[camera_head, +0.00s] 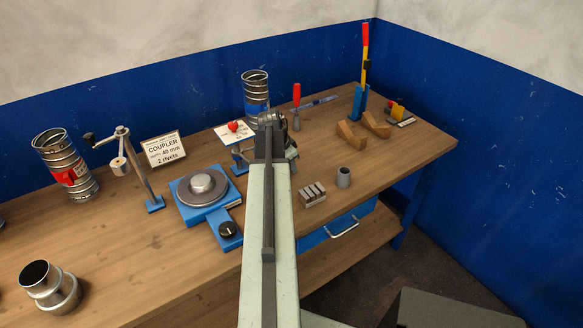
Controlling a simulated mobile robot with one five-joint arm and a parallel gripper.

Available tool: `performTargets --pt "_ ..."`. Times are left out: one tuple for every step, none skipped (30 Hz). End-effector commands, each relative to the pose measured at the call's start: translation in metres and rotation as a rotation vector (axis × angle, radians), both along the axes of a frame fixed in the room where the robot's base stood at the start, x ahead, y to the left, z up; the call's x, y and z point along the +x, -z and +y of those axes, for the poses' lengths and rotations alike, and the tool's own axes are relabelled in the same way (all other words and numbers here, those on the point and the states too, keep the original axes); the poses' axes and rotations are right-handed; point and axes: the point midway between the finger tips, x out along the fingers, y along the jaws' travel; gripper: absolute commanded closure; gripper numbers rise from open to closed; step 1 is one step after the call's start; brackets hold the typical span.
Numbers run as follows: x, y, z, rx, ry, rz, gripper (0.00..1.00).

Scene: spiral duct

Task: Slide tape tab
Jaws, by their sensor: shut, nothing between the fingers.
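My arm reaches forward over the bench, and my gripper (269,118) is at its far end, shut and empty. It is in front of the lower part of a spiral duct piece (256,82) with a blue lower band, and I cannot tell whether it touches it. A small red knob (234,127) shows just left of my gripper, above a white card. A second spiral duct piece (62,155) stands at the left with a red tab-like part (69,177) on its side. I cannot tell which part is the tape tab. My arm hides what lies beneath it.
A blue turntable fixture (203,187), a crank stand (124,150) and a coupler sign (163,148) stand left of my arm. Metal blocks (312,194), a grey cup (343,177), wooden blocks (351,135) and a red-handled lever (364,60) are at the right. Bare wooden bench (160,250) lies front left.

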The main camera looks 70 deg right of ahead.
Motion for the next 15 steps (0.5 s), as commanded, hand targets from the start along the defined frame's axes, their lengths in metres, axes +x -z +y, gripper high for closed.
performTargets --pt "-0.001 0.0 -0.004 0.0 0.0 0.0 1.0" --pt "-0.002 0.0 -0.007 0.0 0.0 0.0 1.0" --pt "-0.003 0.0 -0.011 0.0 -0.001 0.0 1.0" --pt "-0.004 0.0 -0.015 0.0 -0.003 0.0 1.0" --pt "-0.005 0.0 -0.019 0.0 -0.005 0.0 1.0" --pt "-0.007 0.0 -0.026 0.0 -0.009 0.0 1.0" --pt "-0.009 0.0 -0.032 0.0 -0.009 0.0 1.0" --pt "-0.008 -0.014 -0.027 0.0 -0.011 0.0 1.0" --pt "-0.007 -0.026 -0.023 0.0 -0.012 0.0 1.0" --pt "-0.005 -0.033 -0.02 0.0 -0.012 0.0 1.0" --pt "-0.003 -0.041 -0.018 0.0 -0.013 0.0 1.0" --pt "-0.001 -0.05 -0.015 0.0 -0.014 0.0 1.0" --pt "0.0 -0.057 -0.013 0.0 -0.014 0.0 1.0" --pt "0.002 -0.064 -0.011 0.0 -0.014 0.0 1.0" --pt "0.004 -0.072 -0.008 0.0 -0.014 0.0 1.0"
